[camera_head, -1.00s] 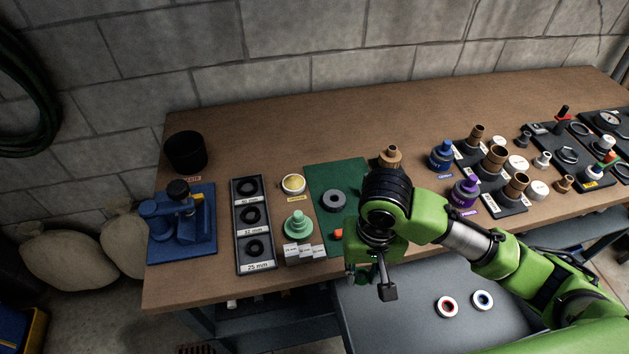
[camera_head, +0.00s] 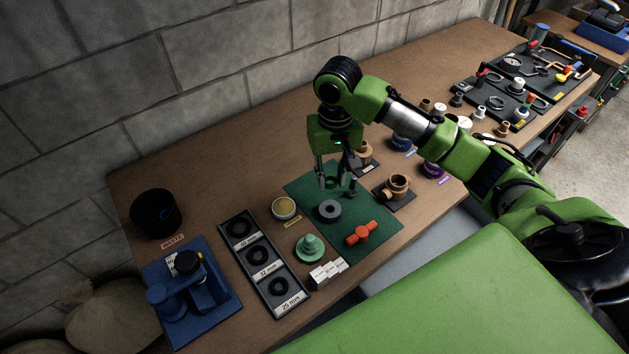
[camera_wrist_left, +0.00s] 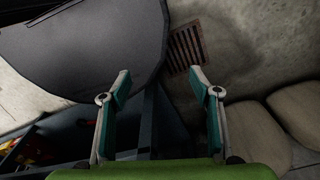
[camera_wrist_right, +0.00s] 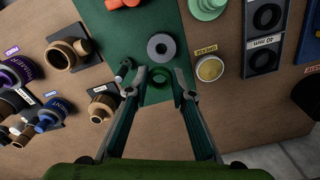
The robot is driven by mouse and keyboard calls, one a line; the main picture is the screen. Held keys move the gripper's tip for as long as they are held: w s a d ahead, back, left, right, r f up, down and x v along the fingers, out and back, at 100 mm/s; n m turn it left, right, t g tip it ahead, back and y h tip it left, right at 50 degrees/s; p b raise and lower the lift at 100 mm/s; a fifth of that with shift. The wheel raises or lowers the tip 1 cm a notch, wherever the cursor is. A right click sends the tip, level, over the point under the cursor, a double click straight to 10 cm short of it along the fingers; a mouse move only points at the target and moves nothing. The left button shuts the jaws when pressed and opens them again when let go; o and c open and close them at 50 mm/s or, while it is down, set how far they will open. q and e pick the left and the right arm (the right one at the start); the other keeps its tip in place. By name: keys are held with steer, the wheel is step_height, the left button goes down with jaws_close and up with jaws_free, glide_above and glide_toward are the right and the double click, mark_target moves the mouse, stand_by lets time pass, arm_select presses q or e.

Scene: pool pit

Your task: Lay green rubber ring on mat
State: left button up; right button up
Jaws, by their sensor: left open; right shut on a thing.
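My right gripper (camera_head: 337,187) is shut on the green rubber ring (camera_head: 331,182), over the back part of the green mat (camera_head: 374,244). In the right wrist view the ring (camera_wrist_right: 162,77) shows between the fingertips, beside a grey ring. I cannot tell whether it touches the mat. The grey ring (camera_head: 329,210) and an orange-red handled part (camera_head: 361,233) lie on the mat. My left gripper shows only in the left wrist view (camera_wrist_left: 160,75), open and empty, over the floor beside a dark round-edged surface.
Left of the mat stand a yellow-filled dish (camera_head: 284,208), a green stepped part (camera_head: 310,248) and a black tray of rings (camera_head: 262,262). Brass fittings (camera_head: 396,187) stand at its right. A blue fixture (camera_head: 190,289) and black waste bin (camera_head: 156,213) are farther left.

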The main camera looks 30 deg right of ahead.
steer(key=p, duration=0.1)
glide_above(312, 191)
steer(key=f, duration=0.6)
steer(key=shift+s+d, duration=0.1)
steer(key=shift+s, duration=0.25)
steer(key=shift+w+f, duration=0.3)
steer(key=shift+f, duration=0.1)
step_height(312, 191, down, 3)
steer(key=shift+p, duration=0.5)
arm_select(q)
steer(key=shift+w+a+r, duration=0.3)
steer(key=shift+r, duration=0.3)
steer(key=shift+w+a+r, duration=0.25)
steer(key=shift+r, duration=0.3)
arm_select(e)
steer(key=shift+f, duration=0.15)
steer(key=o, duration=0.7)
steer(key=shift+f, duration=0.1)
arm_select(q)
steer(key=shift+s+a+f+b, duration=0.1)
steer(key=shift+a+f+b, duration=0.1)
steer(key=shift+f+b, duration=0.8)
arm_select(e)
step_height(312, 191, up, 12)
steer(key=shift+r, duration=0.15)
